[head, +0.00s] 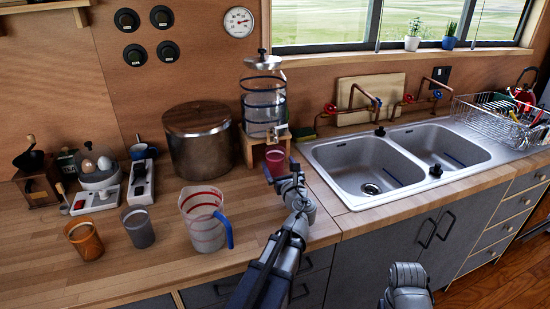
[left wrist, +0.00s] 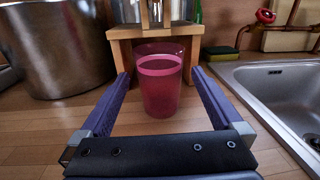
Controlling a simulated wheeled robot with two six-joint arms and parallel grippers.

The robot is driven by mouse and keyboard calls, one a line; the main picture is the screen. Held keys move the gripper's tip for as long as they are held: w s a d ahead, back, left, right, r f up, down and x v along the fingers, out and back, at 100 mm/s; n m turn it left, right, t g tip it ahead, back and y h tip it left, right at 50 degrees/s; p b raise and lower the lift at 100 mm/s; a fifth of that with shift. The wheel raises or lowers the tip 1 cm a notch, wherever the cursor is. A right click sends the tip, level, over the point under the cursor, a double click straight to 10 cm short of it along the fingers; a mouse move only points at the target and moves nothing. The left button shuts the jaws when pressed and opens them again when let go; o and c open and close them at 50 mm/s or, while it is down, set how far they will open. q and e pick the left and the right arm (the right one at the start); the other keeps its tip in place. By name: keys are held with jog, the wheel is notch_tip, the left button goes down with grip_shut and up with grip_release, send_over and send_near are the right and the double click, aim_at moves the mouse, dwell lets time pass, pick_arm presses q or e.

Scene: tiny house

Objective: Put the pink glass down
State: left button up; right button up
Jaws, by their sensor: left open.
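The pink glass (head: 276,161) stands upright on the wooden counter, just in front of the small wooden stand under the water dispenser. In the left wrist view the glass (left wrist: 161,85) is see-through pink with a lighter band near its top. My left gripper (head: 277,174) is open, and in the left wrist view its two fingers (left wrist: 160,90) lie to the left and right of the glass, with a gap on each side. The gripper holds nothing. Of my right arm only a rounded link shows at the lower edge of the head view; its gripper is out of view.
The water dispenser (head: 263,100) stands on its wooden stand (head: 246,149) behind the glass. A big metal pot (head: 198,140) is to the left, a measuring jug (head: 204,221) nearer the front. The double sink (head: 357,164) is close on the right.

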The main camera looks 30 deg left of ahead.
pick_arm(q)
jog(key=v, duration=0.5)
dwell(0.5)
